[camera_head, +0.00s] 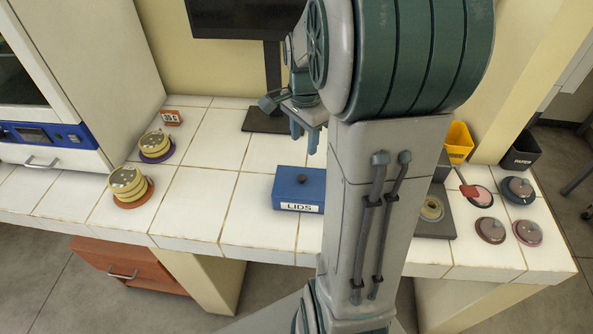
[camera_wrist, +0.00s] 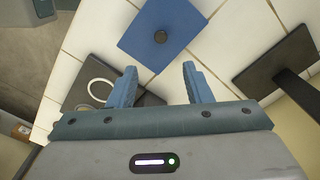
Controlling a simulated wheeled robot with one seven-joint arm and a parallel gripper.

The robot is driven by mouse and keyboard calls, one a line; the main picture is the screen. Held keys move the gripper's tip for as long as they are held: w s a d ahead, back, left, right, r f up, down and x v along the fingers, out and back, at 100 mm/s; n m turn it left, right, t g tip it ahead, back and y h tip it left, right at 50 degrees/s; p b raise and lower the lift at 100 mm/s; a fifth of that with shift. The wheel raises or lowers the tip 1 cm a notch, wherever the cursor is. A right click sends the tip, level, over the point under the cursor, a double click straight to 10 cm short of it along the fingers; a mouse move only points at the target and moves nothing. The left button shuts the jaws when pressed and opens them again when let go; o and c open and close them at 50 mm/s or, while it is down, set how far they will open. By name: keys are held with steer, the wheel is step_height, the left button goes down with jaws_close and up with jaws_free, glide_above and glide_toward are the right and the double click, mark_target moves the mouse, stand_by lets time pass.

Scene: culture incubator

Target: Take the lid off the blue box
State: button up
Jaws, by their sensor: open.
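The blue box (camera_head: 299,196) stands on the white tiled counter with its lid on. A white label on its front reads LIDS. The lid (camera_head: 301,178) is flat and blue with a small dark round knob in its middle. In the wrist view the lid (camera_wrist: 164,34) shows from above, and the knob (camera_wrist: 161,37) is beyond my fingertips. My gripper (camera_head: 305,140) is above the box and apart from it. In the wrist view my gripper (camera_wrist: 159,70) is open, with nothing between its two blue fingers. My arm hides the right end of the box in the head view.
A monitor base (camera_head: 268,119) stands behind the box. Two stacks of dishes, one on an orange base (camera_head: 134,194) and one on a purple base (camera_head: 157,158), are at left. A dark plate (camera_head: 437,220), several round discs and a yellow bin (camera_head: 459,142) are at right. Tiles left of the box are clear.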

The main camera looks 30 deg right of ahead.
mark_target(302, 176)
step_height(302, 176, down, 13)
steer(key=shift+w+a+r+p, duration=0.1)
steer(key=shift+a+p, duration=0.05)
steer(key=shift+p, duration=0.8)
jaws_close()
